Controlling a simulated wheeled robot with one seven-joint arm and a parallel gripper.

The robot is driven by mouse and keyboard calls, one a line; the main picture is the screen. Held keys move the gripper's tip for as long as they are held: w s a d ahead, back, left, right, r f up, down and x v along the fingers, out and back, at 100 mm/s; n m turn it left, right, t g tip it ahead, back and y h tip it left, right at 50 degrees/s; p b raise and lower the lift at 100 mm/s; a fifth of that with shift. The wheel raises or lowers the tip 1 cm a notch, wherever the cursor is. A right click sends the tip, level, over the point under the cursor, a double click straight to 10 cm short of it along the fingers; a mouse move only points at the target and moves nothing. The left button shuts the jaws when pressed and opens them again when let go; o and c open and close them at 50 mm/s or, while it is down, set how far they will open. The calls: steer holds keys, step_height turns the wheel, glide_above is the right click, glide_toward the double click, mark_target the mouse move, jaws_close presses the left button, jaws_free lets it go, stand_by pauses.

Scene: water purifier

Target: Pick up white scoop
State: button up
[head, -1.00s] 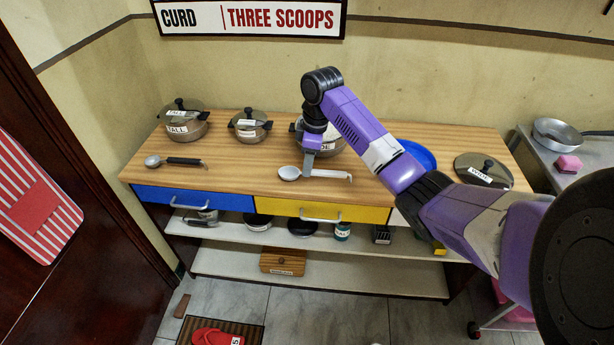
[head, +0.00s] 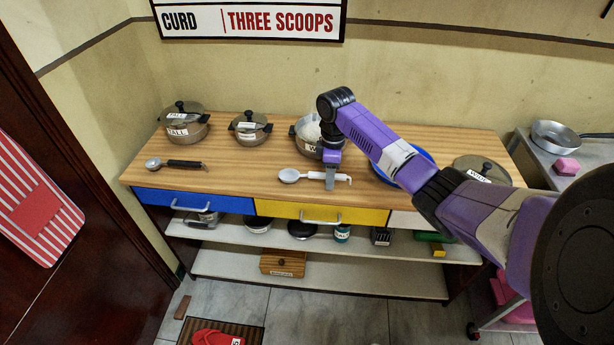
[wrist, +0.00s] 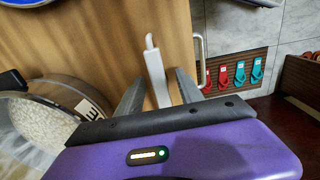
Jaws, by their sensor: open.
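The white scoop lies on the wooden tabletop in the head view, its bowl to the left and its handle (head: 342,179) to the right. My gripper (head: 331,182) is over the handle, pointing down. In the wrist view the handle (wrist: 154,70) runs between the two open fingers (wrist: 157,88), with one finger on each side. I cannot tell whether the fingers touch it. My gripper's body hides the scoop's bowl in the wrist view.
A pot of white contents (head: 306,133) stands just behind my gripper, close by. A black-handled scoop (head: 183,163) lies to the left. Lidded pots (head: 185,127) stand at the back left. A blue plate (head: 427,155) is to the right, partly behind my arm.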

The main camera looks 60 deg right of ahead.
jaws_close()
stand_by(1.4)
